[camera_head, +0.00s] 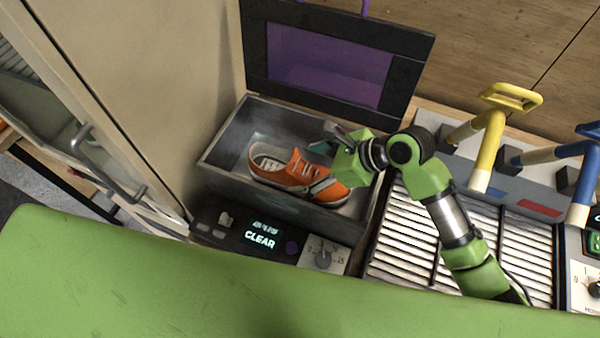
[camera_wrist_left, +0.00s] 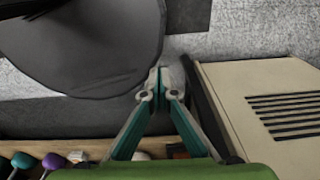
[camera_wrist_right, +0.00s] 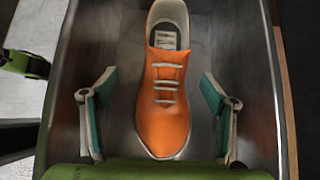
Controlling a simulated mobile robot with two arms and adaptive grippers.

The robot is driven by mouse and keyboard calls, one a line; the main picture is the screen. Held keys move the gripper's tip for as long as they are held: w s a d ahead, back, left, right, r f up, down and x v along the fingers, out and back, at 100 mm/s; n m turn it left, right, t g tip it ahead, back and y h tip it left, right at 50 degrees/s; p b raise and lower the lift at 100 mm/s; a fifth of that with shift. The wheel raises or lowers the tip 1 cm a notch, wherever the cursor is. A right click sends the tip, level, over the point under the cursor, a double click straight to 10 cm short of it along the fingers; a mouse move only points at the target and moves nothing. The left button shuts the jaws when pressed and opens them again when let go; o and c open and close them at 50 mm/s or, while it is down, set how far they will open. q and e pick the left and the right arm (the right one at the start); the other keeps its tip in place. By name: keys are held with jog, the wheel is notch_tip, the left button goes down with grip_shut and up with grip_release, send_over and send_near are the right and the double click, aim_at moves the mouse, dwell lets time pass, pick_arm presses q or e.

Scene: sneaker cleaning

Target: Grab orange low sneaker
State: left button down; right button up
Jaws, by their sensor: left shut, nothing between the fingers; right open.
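The orange low sneaker (camera_head: 302,176) with white laces and a pale sole lies in an open grey metal bin (camera_head: 225,150) in the head view. Its toe points right, towards my right arm. My right gripper (camera_head: 324,151) reaches into the bin over the sneaker. In the right wrist view the sneaker (camera_wrist_right: 164,98) lies between the two spread fingers of my right gripper (camera_wrist_right: 158,112), with a gap on each side. My left gripper (camera_wrist_left: 160,82) is shut and empty in the left wrist view, away from the bin; it is not seen in the head view.
The bin's raised lid (camera_head: 330,62) with a purple window stands behind it. A panel reading CLEAR (camera_head: 262,235) is in front. A slatted rack (camera_head: 405,230) and yellow (camera_head: 488,150) and blue (camera_head: 582,190) handles are to the right. A beige cabinet (camera_head: 130,70) borders the left.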

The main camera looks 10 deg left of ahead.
aim_at(299, 169)
jog(key=x, duration=0.3)
jog(key=shift+w, duration=0.15)
jog(key=shift+a+f, duration=0.15)
jog(key=shift+f, duration=0.1)
jog(key=shift+w+a+f, duration=0.15)
jog(key=shift+a+f, duration=0.05)
jog(key=shift+f, duration=0.1)
jog(key=shift+w+p+x, duration=0.2)
jog(key=shift+p+x, duration=0.45)
jog(key=shift+x, duration=1.65)
pick_arm(q)
jog(key=shift+a+r, duration=0.2)
jog(key=shift+r, duration=0.5)
pick_arm(e)
jog(key=shift+d+f, duration=0.1)
jog(key=shift+d, duration=0.05)
jog(key=shift+c, duration=0.3)
pick_arm(q)
jog(key=shift+a, duration=0.15)
pick_arm(e)
jog(key=c, duration=1.4)
